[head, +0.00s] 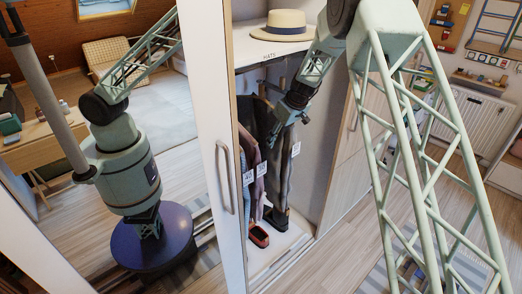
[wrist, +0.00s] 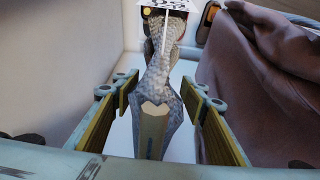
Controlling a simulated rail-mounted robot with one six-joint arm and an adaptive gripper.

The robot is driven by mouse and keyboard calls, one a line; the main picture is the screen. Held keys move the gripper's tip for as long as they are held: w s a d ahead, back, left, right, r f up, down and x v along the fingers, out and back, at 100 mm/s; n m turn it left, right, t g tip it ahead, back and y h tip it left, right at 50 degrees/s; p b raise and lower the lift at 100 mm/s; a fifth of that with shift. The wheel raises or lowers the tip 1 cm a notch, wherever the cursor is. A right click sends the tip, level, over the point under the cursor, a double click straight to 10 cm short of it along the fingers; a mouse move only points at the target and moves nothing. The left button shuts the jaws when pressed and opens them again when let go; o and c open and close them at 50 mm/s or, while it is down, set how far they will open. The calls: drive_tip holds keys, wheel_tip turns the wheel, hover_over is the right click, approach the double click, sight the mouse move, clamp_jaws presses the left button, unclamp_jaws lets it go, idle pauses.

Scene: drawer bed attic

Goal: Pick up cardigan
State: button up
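In the head view, garments hang in an open wardrobe under a shelf: a blue-grey one, a mauve one (head: 259,180) and a dark one (head: 277,175), with white tags. I cannot read which is the cardigan. My gripper (head: 275,137) is among them, partly lost against the dark cloth. In the wrist view, my gripper (wrist: 160,115) is open, with one finger on each side of a narrow grey knitted garment (wrist: 158,85). Gaps show between the cloth and both fingers. A white tag (wrist: 168,4) is at its top. Mauve-brown cloth (wrist: 255,75) hangs close on the right.
A straw hat (head: 279,25) sits on the shelf (head: 260,52) labelled HATS. Shoes (head: 259,236) stand on the wardrobe floor. The white door edge with its handle (head: 226,176) stands left of the opening. A radiator (head: 470,115) is at the far right.

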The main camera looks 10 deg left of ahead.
drive_tip(key=shift+w+a+f, duration=0.15)
drive_tip(key=shift+a+f, duration=0.05)
drive_tip(key=shift+f, duration=0.4)
drive_tip(key=shift+c, duration=0.8)
clamp_jaws()
drive_tip(key=shift+r, duration=0.2)
